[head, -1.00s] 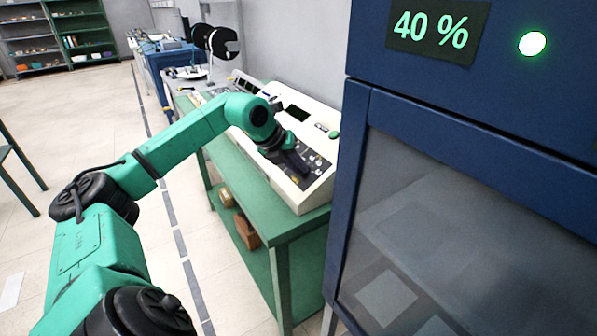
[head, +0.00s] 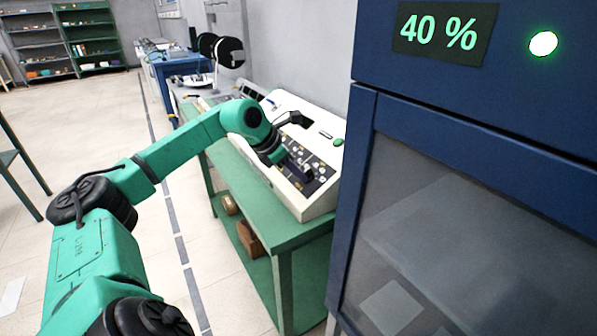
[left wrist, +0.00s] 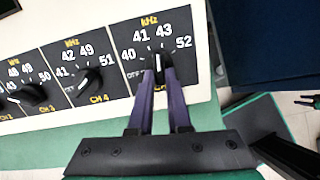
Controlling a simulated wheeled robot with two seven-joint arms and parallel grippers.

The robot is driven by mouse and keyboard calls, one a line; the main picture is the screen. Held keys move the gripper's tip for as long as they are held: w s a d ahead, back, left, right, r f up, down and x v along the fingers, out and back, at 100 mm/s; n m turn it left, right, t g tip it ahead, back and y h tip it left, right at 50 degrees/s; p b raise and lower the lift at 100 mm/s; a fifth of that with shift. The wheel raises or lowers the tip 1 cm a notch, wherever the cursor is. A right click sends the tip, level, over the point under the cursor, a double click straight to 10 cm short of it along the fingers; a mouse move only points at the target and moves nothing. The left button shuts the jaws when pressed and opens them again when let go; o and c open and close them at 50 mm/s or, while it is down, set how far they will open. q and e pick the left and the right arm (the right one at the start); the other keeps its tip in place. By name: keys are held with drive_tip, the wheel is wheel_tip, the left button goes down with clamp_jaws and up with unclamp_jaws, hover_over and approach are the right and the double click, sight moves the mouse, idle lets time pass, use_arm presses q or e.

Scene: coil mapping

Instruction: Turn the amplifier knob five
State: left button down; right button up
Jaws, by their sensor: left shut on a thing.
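The amplifier is a cream console with a sloped dark panel (head: 322,173) on a green bench in the head view. In the left wrist view my left gripper (left wrist: 159,72) is shut on the rightmost knob (left wrist: 158,62), a dark knob with a white pointer mark. The mark points up, between the printed 41 and 43; 52 is at the right and OFF at the left, partly covered. In the head view my left gripper (head: 303,170) reaches down onto the panel.
The CH 4 knob (left wrist: 79,79) and another knob (left wrist: 30,95) lie to the left on the panel. A blue cabinet (head: 362,150) reading 40 % with a lit green lamp (head: 543,43) stands close right of the bench (head: 290,238).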

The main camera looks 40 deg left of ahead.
use_arm(q)
drive_tip(key=m, duration=0.2)
drive_tip(key=m+p, duration=0.1)
drive_tip(key=m, duration=0.1)
drive_tip(key=m+p, duration=0.1)
drive_tip(key=m, duration=0.1)
drive_tip(key=shift+w+a+r+m+h, duration=0.25)
drive_tip(key=shift+a+r+m+h, duration=0.05)
drive_tip(key=shift+r, duration=0.1)
drive_tip(key=shift+w+a+m+g+p, duration=0.15)
drive_tip(key=shift+m+p, duration=0.35)
drive_tip(key=shift+m, duration=0.5)
drive_tip(key=shift+d+m+g+p, duration=0.15)
drive_tip(key=shift+m+p, duration=0.3)
drive_tip(key=shift+m, duration=0.55)
drive_tip(key=shift+a+f, duration=0.1)
drive_tip(key=c, duration=0.9)
unclamp_jaws()
drive_tip(key=shift+o, duration=0.2)
